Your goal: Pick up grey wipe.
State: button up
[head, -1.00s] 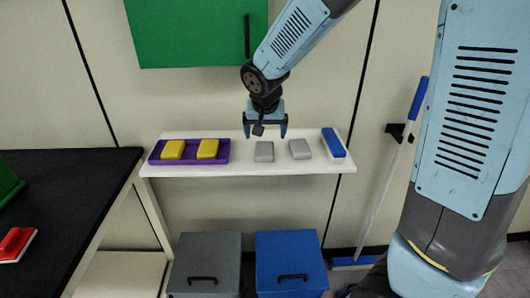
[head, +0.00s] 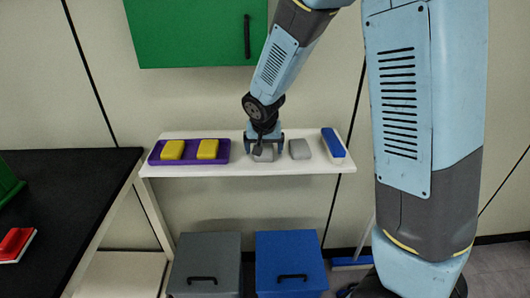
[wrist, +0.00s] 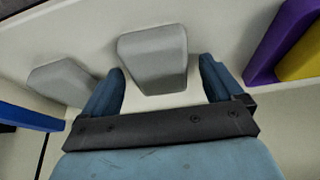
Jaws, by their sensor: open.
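Two grey wipes lie on the white shelf. The left one (head: 262,155) is partly hidden by my gripper (head: 263,146) in the head view. In the wrist view this wipe (wrist: 153,58) shows between and just beyond the two fingertips of my gripper (wrist: 163,76). The fingers are open, one on each side, with a gap between each finger and the wipe. Whether they touch the shelf I cannot tell. The other grey wipe (head: 299,149) lies to the right in the head view, and at the left in the wrist view (wrist: 66,82).
A purple tray (head: 225,154) with two yellow pieces (head: 207,149) sits at the shelf's left. A blue-and-white brush (head: 333,144) lies at its right end. A green cabinet (head: 190,35) hangs above. Grey (head: 205,262) and blue (head: 290,262) bins stand below.

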dwell(0.4)
jog(key=c, duration=1)
jog(key=shift+c, duration=0.2)
jog(key=shift+r, duration=0.6)
jog(key=s+d+r, duration=0.1)
jog(key=s+r, duration=0.3)
jog(key=r, duration=0.3)
jog(key=shift+s+d+r, duration=0.25)
jog(key=shift+d+r, duration=0.05)
jog(key=s+r, duration=0.1)
jog(key=s, duration=0.1)
jog(key=s+d+r, duration=0.1)
jog(key=s, duration=0.1)
jog(key=s+d+r, duration=0.1)
jog(key=s, duration=0.2)
jog(key=shift+d+r, duration=0.2)
jog(key=shift+r, duration=0.05)
jog(key=shift+c, duration=0.7)
jog(key=shift+s+d+r, duration=0.15)
jog(key=shift+s+r, duration=0.05)
jog(key=shift+s, duration=0.25)
jog(key=shift+s+d+r, duration=0.1)
jog(key=shift+s+r, duration=0.05)
jog(key=shift+s, duration=0.25)
